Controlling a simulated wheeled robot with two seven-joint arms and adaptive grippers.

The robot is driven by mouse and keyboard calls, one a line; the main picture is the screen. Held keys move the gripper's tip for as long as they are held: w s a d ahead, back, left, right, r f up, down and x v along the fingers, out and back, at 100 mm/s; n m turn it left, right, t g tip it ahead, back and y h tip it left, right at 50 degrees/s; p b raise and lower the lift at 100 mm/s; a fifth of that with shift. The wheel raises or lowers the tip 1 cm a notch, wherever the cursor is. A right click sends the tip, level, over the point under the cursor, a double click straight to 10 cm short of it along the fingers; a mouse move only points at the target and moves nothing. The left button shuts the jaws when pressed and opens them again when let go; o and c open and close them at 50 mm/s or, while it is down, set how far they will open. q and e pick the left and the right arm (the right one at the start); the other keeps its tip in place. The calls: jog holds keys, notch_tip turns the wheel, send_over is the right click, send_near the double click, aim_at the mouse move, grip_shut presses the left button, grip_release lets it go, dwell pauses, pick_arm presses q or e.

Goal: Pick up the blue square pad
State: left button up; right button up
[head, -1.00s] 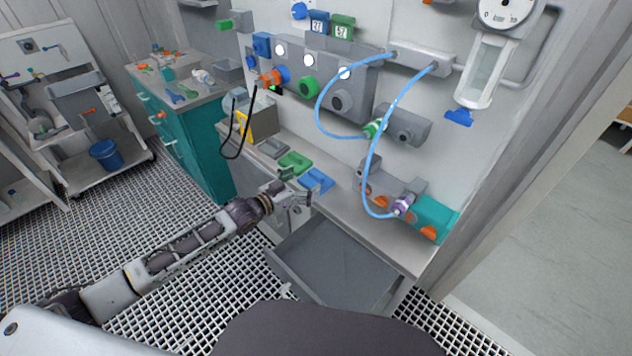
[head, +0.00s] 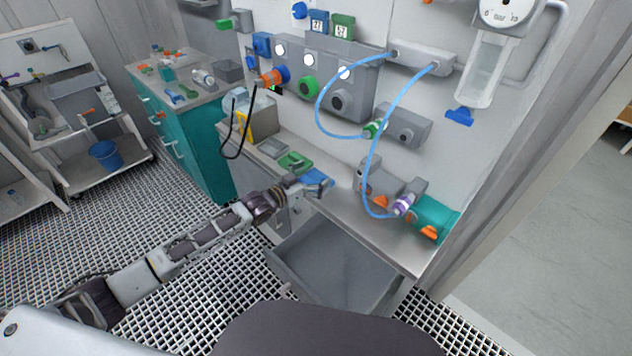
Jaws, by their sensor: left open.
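The blue square pad (head: 317,175) lies on the grey workbench, next to a green pad (head: 295,162). My left gripper (head: 320,188) is open at the pad's near edge and hides part of it in the head view. Whether the fingers touch the pad I cannot tell. My right gripper is not in view.
A grey pad (head: 272,149) lies left of the green one. An open grey drawer (head: 330,265) juts out below the workbench (head: 350,213). A yellow-fronted box (head: 243,124) stands at left.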

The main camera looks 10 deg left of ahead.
aim_at(314, 182)
pick_arm(q)
jog(key=c, duration=0.7)
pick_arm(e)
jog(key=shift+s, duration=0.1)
pick_arm(q)
jog(key=shift+r, duration=0.15)
jog(key=shift+r, duration=0.55)
notch_tip(314, 182, up, 9)
jog(key=shift+f+p, duration=0.15)
jog(key=shift+p, duration=0.3)
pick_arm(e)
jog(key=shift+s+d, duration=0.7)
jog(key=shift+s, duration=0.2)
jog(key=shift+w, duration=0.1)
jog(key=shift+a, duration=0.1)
